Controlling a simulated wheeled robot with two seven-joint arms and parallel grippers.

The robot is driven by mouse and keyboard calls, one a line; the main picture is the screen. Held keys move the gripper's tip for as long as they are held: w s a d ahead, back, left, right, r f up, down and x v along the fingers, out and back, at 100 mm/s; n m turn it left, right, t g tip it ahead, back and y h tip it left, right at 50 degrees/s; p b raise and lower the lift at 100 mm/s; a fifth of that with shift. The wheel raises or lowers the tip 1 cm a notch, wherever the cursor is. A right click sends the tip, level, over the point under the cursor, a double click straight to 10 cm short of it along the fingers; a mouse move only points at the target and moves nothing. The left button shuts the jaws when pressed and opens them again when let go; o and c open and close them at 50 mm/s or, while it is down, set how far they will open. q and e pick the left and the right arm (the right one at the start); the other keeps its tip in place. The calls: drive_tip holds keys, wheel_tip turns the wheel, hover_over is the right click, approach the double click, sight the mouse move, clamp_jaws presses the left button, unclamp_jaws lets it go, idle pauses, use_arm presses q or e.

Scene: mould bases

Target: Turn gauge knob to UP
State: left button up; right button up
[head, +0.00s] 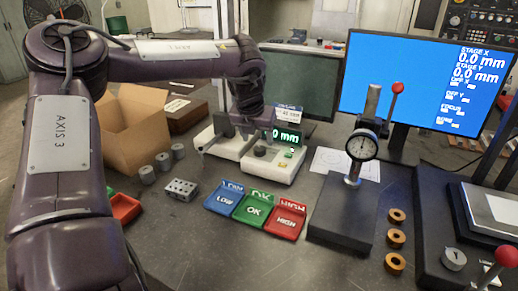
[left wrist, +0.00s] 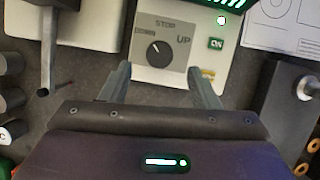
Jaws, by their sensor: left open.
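The gauge (head: 280,171) is a white and grey bench unit with a lit green display reading 0 mm. Its black knob (left wrist: 159,53) sits on a grey plate marked DOWN, STOP and UP in the left wrist view; the white pointer mark faces up-left, toward DOWN. The knob also shows in the head view (head: 260,151). My left gripper (left wrist: 162,80) is open and empty, its two fingers apart on either side below the knob, not visibly touching it. In the head view the left gripper (head: 248,127) hangs over the gauge. My right gripper is not in view.
Blue LOW (head: 222,203), green OK (head: 251,212) and red HIGH (head: 287,222) trays lie in front of the gauge. A dial indicator stand (head: 342,215) is right of them. A cardboard box (head: 128,130), grey cylinders and a holed metal block (head: 180,189) are left. A monitor stands behind.

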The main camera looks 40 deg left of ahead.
sight(260, 149)
use_arm(q)
drive_tip(key=x, duration=0.5)
drive_tip(key=shift+f+p, duration=0.1)
drive_tip(key=shift+p, duration=0.2)
drive_tip(key=c, duration=1)
